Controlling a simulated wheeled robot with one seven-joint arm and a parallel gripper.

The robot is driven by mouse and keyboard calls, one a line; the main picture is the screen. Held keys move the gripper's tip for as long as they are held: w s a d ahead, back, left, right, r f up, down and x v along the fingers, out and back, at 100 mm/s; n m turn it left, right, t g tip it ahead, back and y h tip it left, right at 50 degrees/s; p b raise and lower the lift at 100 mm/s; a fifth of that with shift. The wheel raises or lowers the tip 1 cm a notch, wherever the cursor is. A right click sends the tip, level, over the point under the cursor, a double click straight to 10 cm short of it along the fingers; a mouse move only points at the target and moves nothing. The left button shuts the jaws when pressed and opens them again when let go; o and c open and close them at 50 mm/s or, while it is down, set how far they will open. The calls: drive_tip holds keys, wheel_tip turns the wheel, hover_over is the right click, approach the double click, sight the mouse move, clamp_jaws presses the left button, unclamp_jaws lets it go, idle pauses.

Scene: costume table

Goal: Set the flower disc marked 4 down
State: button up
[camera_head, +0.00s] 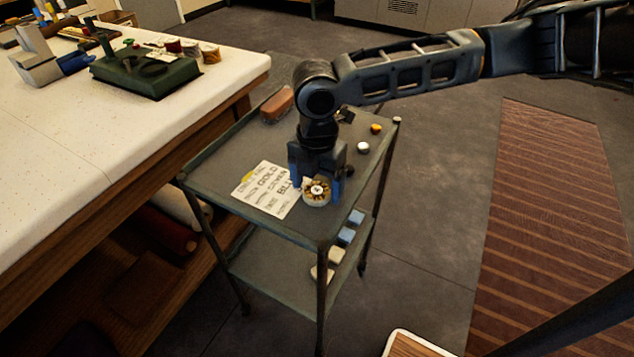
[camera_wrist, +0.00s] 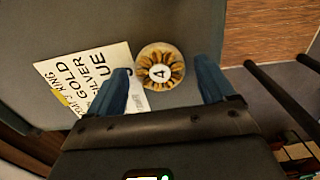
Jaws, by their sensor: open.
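The flower disc marked 4 (camera_wrist: 160,68) is a pale round disc with a gold petal ring and a white centre bearing the number. It lies on the grey top of a small cart, and it also shows in the head view (camera_head: 316,192). My gripper (camera_head: 320,180) points down over the disc. In the wrist view its two blue fingers (camera_wrist: 165,75) stand open to either side, with gaps between them and the disc. Whether the fingertips touch the cart top cannot be told.
A printed card (camera_head: 266,189) lies left of the disc, partly behind my gripper. A brown brush-like block (camera_head: 277,104) and small gold and white pieces (camera_head: 363,147) sit toward the cart's back. Pale and blue blocks (camera_head: 347,236) lie on the lower shelf. A white-topped table (camera_head: 110,110) stands left.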

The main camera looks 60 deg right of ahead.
sight(317, 191)
wheel_tip(317, 191, up, 12)
drive_tip(key=w+a+r+t+y, duration=0.25)
drive_tip(key=w+a, duration=0.25)
drive_tip(key=a, duration=0.5)
drive_tip(key=w+a+r+t+y, duration=0.25)
drive_tip(key=w+a, duration=0.35)
drive_tip(key=a, duration=0.3)
drive_tip(key=w+a+r+m+t+y, duration=0.3)
drive_tip(key=a+r+m+t+y, duration=0.5)
drive_tip(key=a+r, duration=0.5)
drive_tip(key=s+d+f+m+t+h, duration=0.2)
drive_tip(key=s+d+f+m+h, duration=0.1)
drive_tip(key=s+f+m+h, duration=0.5)
drive_tip(key=s+d+f+m+t+h, duration=0.2)
drive_tip(key=s+f+m+h, duration=0.3)
drive_tip(key=s+f, duration=0.5)
drive_tip(key=s+d+f+n+g, duration=0.1)
drive_tip(key=s+d, duration=0.3)
drive_tip(key=s, duration=0.5)
drive_tip(key=s+d+f+n+g, duration=0.1)
drive_tip(key=s+d+f, duration=0.2)
drive_tip(key=s, duration=0.7)
drive_tip(key=shift+s+d+f+n, duration=0.3)
drive_tip(key=shift+d+f, duration=0.05)
drive_tip(key=shift+d, duration=0.2)
